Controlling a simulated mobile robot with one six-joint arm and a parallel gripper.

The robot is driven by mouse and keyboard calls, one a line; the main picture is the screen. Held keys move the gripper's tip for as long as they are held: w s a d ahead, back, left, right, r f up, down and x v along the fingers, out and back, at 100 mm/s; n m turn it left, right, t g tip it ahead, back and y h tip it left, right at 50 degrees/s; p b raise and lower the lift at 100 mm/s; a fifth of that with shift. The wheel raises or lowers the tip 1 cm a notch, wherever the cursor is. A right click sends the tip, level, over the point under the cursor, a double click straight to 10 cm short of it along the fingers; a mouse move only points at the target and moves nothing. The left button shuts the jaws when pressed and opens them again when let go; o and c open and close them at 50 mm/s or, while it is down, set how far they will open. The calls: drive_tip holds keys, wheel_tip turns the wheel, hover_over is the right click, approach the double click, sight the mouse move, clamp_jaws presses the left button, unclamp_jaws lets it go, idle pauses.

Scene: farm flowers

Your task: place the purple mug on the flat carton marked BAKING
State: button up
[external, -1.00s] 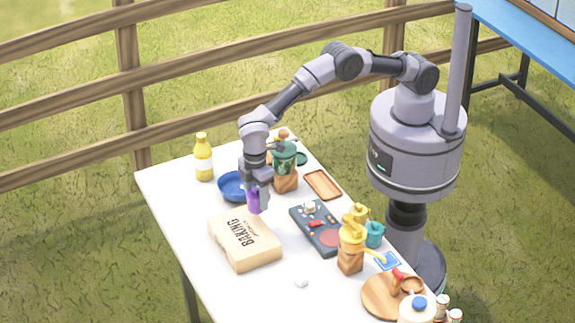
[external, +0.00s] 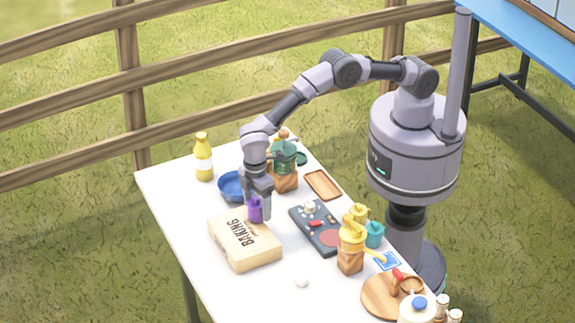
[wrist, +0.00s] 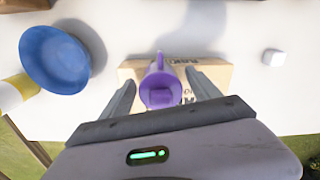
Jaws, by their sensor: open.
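The purple mug (external: 255,213) is at the back right edge of the flat carton marked BAKING (external: 240,248). In the wrist view the purple mug (wrist: 160,88) overlaps the carton (wrist: 218,76) and hides part of its lettering. It looks to be on the carton's top, but its base is not clearly shown. My gripper (external: 257,200) is at the mug, pointing down. In the wrist view my gripper (wrist: 162,82) is open, with one finger on each side of the mug and a visible gap to both.
A blue bowl (external: 231,186) and a yellow bottle (external: 203,158) stand behind the carton. A dark panel (external: 318,232) lies to its right, with a yellow grinder (external: 351,245) beyond. A small white piece (external: 301,281) lies in front. The white table (external: 215,288) is clear there.

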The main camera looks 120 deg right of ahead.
wheel_tip(320, 180, up, 12)
drive_tip(key=p, duration=0.4)
drive_tip(key=shift+d+f, duration=0.1)
drive_tip(key=s+d+r+m+t+y, duration=0.1)
drive_tip(key=s+d+r+m+t, duration=0.2)
drive_tip(key=s+r, duration=1.7)
drive_tip(key=s+m+t, duration=0.2)
drive_tip(key=s+m, duration=0.2)
drive_tip(key=s, duration=1.4)
drive_tip(key=shift+t+y, duration=0.4)
drive_tip(key=shift+a+f, duration=0.1)
drive_tip(key=shift+f, duration=0.05)
